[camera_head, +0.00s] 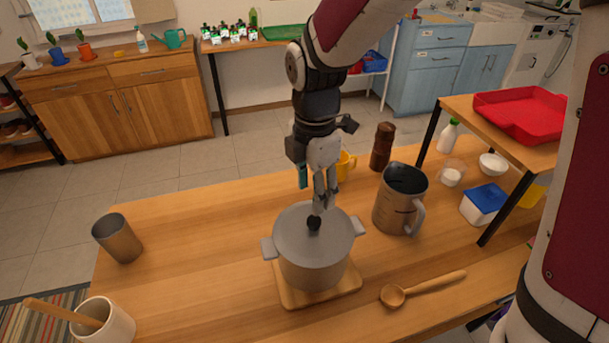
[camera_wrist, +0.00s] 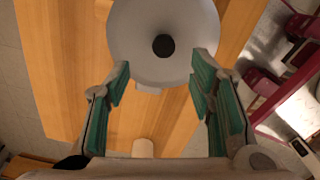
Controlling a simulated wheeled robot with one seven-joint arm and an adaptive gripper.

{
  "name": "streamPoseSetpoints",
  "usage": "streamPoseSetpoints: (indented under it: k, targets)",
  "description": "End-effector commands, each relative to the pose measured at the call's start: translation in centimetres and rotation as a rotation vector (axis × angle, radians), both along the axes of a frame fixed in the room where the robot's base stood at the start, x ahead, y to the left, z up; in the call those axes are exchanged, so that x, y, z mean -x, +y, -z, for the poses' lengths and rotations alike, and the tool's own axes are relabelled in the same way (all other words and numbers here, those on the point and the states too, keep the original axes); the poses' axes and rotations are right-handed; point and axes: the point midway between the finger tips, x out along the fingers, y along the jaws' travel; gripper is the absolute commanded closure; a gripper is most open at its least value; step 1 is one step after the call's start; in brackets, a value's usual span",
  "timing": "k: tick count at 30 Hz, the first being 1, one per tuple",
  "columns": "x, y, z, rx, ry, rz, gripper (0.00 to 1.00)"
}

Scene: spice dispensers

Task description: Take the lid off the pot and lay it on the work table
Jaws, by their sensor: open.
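A grey pot (camera_head: 312,264) stands on a wooden board (camera_head: 352,285) on the work table (camera_head: 190,290). Its grey lid (camera_head: 290,222) is on it, with a round black knob (camera_head: 314,222) in the middle. My gripper (camera_head: 322,205) points down just above the lid, near the knob. In the wrist view the lid (camera_wrist: 140,62) and the knob (camera_wrist: 163,45) lie beyond the fingertips. My gripper (camera_wrist: 158,75) is open there, its green-padded fingers apart with nothing between them. In the head view the gripper hides part of the lid's far side.
A metal pitcher (camera_head: 399,205) stands close right of the pot, with a brown mill (camera_head: 382,148) and a yellow mug (camera_head: 345,165) behind. A wooden spoon (camera_head: 425,288) lies front right. A metal cup (camera_head: 118,240) stands left. The table between cup and pot is clear.

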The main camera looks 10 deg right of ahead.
Motion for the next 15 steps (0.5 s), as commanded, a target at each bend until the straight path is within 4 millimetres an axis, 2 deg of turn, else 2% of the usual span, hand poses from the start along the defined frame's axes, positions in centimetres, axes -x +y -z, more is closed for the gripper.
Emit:
streamPoseSetpoints:
  k: [3, 11, 15]
  targets:
    - [0.1, 0.0, 2.1, 0.002, 0.004, 0.000, 0.51]
    - [0.1, -0.1, 3.9, 0.001, 0.000, 0.000, 0.51]
    - [0.4, -0.3, 5.6, 0.002, 0.004, 0.002, 0.51]
